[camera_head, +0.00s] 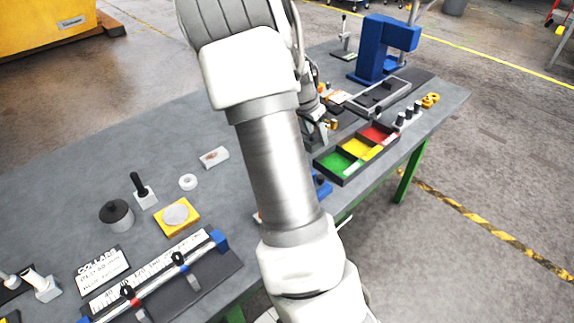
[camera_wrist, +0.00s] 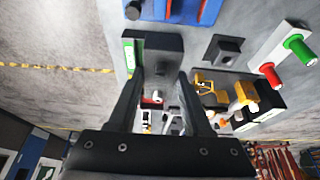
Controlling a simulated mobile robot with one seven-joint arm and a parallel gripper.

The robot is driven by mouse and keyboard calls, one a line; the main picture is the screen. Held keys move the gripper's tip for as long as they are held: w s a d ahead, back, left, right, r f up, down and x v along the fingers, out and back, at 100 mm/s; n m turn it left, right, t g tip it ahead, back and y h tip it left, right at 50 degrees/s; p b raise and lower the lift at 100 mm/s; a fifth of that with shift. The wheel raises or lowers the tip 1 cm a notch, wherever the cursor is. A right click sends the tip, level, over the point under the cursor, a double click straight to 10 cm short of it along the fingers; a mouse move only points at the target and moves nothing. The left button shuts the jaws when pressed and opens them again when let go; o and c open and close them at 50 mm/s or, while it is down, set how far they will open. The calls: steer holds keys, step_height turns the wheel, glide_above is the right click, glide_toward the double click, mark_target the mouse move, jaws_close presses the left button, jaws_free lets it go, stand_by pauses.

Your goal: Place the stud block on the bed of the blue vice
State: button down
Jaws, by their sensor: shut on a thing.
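My gripper (camera_wrist: 163,82) points down over the workbench in the wrist view, its two dark fingers shut on a dark grey block (camera_wrist: 160,62), seemingly the stud block. The block is seen end-on and its lower side is hidden. A blue body (camera_wrist: 175,8), likely the blue vice, is cut off at the top of the wrist view, apart from the held block. In the head view a small piece of blue (camera_head: 320,185) shows beside my arm, which hides most of it. My gripper (camera_head: 325,130) is partly hidden there too, just behind the sorting tray.
A tray (camera_head: 344,181) with green, yellow and red compartments stands near the bench's right edge. A blue press (camera_head: 380,48) stands at the back. A round dark weight (camera_head: 116,214), a yellow block (camera_head: 177,217) and a ruled fixture (camera_head: 160,280) lie at left. Bench between them is partly clear.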

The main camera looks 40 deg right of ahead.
steer(key=w+a+f, duration=0.1)
steer(key=a+f, duration=0.1)
steer(key=f, duration=0.1)
steer(key=w+a+f+p, duration=0.1)
steer(key=a+f, duration=0.2)
steer(key=w+a+f, duration=0.1)
steer(key=a+f, duration=0.1)
steer(key=shift+w+a+f, duration=0.1)
steer(key=shift+a+f, duration=0.05)
steer(key=shift+f, duration=0.25)
steer(key=shift+f+b, duration=0.4)
steer(key=shift+f, duration=0.25)
steer(key=shift+c, duration=1.6)
jaws_free()
steer(key=shift+r, duration=0.1)
